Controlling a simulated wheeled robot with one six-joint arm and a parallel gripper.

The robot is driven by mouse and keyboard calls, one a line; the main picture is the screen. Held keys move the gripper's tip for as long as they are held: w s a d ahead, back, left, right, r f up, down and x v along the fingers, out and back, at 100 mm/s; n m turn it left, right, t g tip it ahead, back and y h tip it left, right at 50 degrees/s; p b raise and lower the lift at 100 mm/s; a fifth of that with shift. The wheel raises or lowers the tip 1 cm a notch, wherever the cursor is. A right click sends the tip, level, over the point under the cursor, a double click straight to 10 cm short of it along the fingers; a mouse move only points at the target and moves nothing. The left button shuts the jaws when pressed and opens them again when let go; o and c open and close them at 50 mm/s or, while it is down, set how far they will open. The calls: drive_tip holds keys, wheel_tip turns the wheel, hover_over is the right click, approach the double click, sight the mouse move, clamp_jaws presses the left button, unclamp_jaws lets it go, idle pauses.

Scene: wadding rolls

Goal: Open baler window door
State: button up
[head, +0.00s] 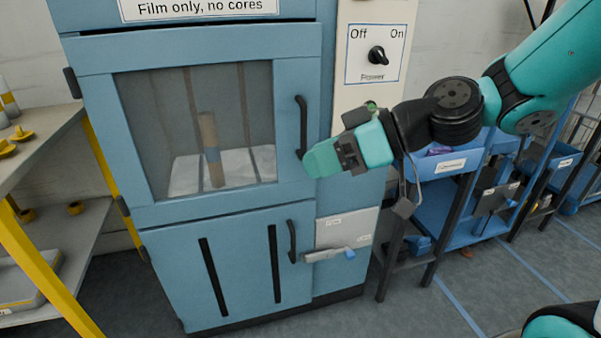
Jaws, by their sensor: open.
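The baler is a blue cabinet with an upper window door (297,75) that looks shut. Its grey see-through pane (150,110) shows a brown roll (209,140) and white material inside. A black vertical handle (302,115) is on the door's right side, and a hinge (71,82) is at its left edge. My gripper (318,162) is open, at the lower end of this handle. It overlaps the handle's lower end in the picture; I cannot tell whether they touch. The fingertips are partly hidden from this angle.
Below is a lower door (180,262) with its own black handle (292,241) and a grey latch lever (325,255). A power switch (377,55) is on the cream panel. A yellow-framed shelf (40,150) stands left, blue bins (445,165) right. Floor shows at front right.

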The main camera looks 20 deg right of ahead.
drive_tip(key=w+d+f+m+t+b, duration=0.1)
drive_tip(key=w+d+f+t+b, duration=0.4)
drive_tip(key=w+d+f, duration=0.15)
drive_tip(key=m+t+h+b, duration=0.1)
drive_tip(key=m+t+b, duration=0.1)
drive_tip(key=t, duration=0.2)
approach(304, 134)
drive_tip(key=p+x, duration=0.7)
drive_tip(key=x, duration=0.3)
drive_tip(key=shift+w+f, duration=0.15)
drive_tip(key=shift+w, duration=0.25)
drive_tip(key=shift+d, duration=0.1)
drive_tip(key=shift+h, duration=0.3)
clamp_jaws()
